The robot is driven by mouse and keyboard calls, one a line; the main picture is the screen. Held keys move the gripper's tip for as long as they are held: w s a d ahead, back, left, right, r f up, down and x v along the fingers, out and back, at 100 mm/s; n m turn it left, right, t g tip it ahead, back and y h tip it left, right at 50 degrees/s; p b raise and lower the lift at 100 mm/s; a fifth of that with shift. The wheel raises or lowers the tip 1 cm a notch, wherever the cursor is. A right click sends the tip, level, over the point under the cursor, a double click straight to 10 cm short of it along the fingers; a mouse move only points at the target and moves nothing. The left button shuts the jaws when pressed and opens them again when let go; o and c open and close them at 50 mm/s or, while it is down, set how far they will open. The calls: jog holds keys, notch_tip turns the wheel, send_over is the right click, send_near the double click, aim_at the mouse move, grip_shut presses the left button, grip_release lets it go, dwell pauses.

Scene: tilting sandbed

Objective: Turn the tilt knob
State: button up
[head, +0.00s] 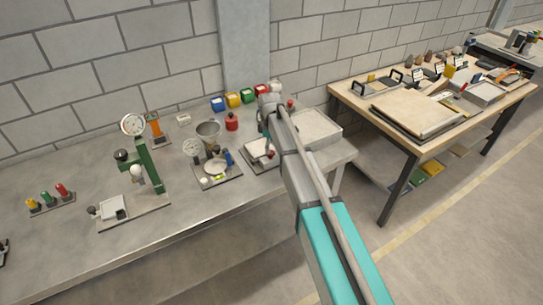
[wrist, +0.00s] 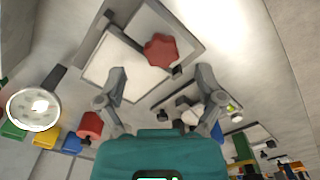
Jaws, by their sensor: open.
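The red lobed knob (wrist: 162,50) shows in the wrist view on a grey frame beside a pale flat plate (wrist: 125,75). My gripper (wrist: 161,76) is open, with one finger on each side of the picture and the knob lying between and beyond the fingertips. No contact with the knob shows. In the head view my gripper (head: 267,138) points down over the small device (head: 256,158) with the pale plate on the steel bench. The arm and gripper hide much of that device there.
A pale tray (head: 317,127) lies right of my gripper. A red container (head: 232,121) and a plate with a dial and small parts (head: 215,178) stand to the left. Coloured bins (head: 233,100) line the back. The bench front (head: 215,220) is clear.

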aim_at(271, 152)
jog(key=shift+f+b, duration=1.2)
jog(key=shift+f, duration=0.35)
jog(key=c, duration=1.1)
